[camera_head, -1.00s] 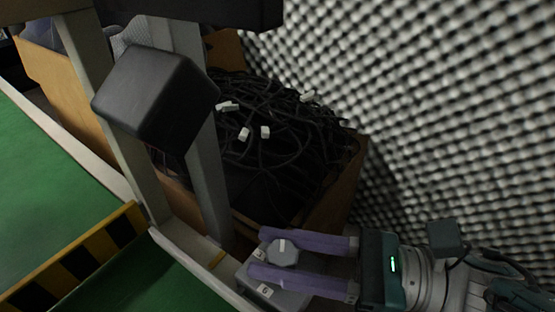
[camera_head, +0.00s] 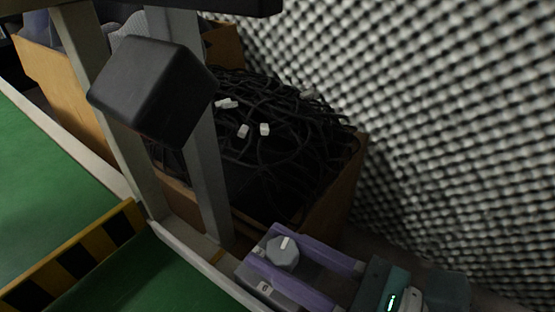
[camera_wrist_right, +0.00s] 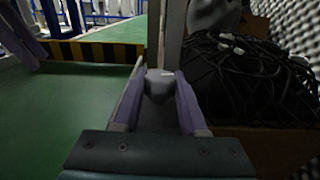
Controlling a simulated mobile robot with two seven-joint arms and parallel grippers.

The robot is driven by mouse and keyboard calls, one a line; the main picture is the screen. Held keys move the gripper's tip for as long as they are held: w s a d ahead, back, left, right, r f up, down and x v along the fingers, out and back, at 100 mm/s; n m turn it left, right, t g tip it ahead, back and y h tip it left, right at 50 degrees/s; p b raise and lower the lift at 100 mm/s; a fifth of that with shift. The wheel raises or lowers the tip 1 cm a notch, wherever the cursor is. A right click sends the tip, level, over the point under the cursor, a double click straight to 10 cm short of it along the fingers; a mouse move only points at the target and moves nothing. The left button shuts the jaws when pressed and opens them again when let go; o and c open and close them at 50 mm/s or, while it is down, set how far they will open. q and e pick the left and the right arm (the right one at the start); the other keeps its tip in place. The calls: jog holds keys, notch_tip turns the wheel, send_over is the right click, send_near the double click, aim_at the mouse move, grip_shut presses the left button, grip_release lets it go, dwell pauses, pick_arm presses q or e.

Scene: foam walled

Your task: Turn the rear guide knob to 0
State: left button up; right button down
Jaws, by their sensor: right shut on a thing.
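The guide knob (camera_head: 283,252) is a grey, many-sided knob with a white pointer mark on top. It sits on a grey housing with small white labels at the lower middle of the head view; one label (camera_head: 265,288) reads like a 0 or 6. My right gripper (camera_head: 278,256) has its two purple fingers on either side of the knob and is shut on it. In the right wrist view the knob (camera_wrist_right: 159,84) sits between the fingertips. The pointer leans slightly right of straight up in the head view.
A cardboard box (camera_head: 335,190) full of black cables stands behind the housing. Grey posts (camera_head: 207,180) and a black block (camera_head: 152,90) rise at left. A yellow-black striped bar (camera_head: 75,258) crosses the green surface (camera_head: 50,175). A foam wall (camera_head: 450,120) closes the right.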

jog(key=shift+a+r+t, duration=0.1)
jog(key=shift+r+t, duration=0.4)
jog(key=c, duration=0.8)
grip_release()
jog(key=o, duration=0.4)
jog(key=shift+f, duration=0.15)
jog(key=shift+c, duration=0.2)
jog(key=p+v, duration=0.1)
jog(key=v, duration=0.9)
